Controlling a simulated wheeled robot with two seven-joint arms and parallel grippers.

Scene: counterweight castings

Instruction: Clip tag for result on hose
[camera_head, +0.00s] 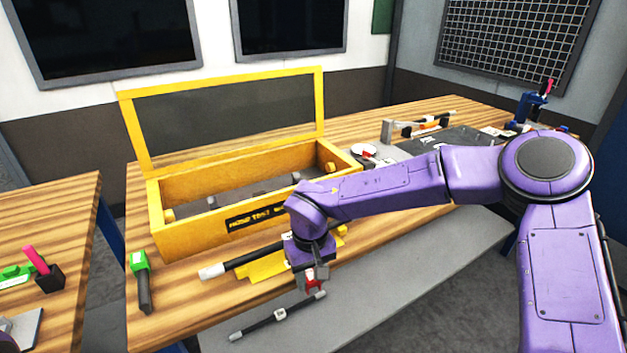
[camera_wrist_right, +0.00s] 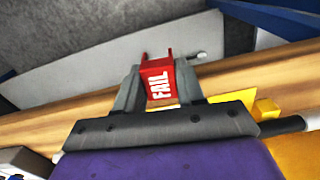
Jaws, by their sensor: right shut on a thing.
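My right gripper (camera_head: 312,284) is shut on a red tag (camera_head: 311,287) near the table's front edge. In the right wrist view the tag (camera_wrist_right: 158,82) reads FAIL and stands between the two grey fingers (camera_wrist_right: 160,95). A black hose with a white end (camera_head: 245,257) lies on a yellow holder (camera_head: 262,268) in front of the yellow box; the gripper hides its right part. Another black hose (camera_head: 278,315) with a pale band shows below the gripper. The tag appears apart from both hoses.
The open yellow box (camera_head: 205,235) with a dark raised lid stands on the wooden table (camera_head: 190,295). A green-headed tool (camera_head: 142,280) lies at the left. A grey bench (camera_head: 400,285) runs along the front. Clamps and a dark mat (camera_head: 440,140) are behind my right arm.

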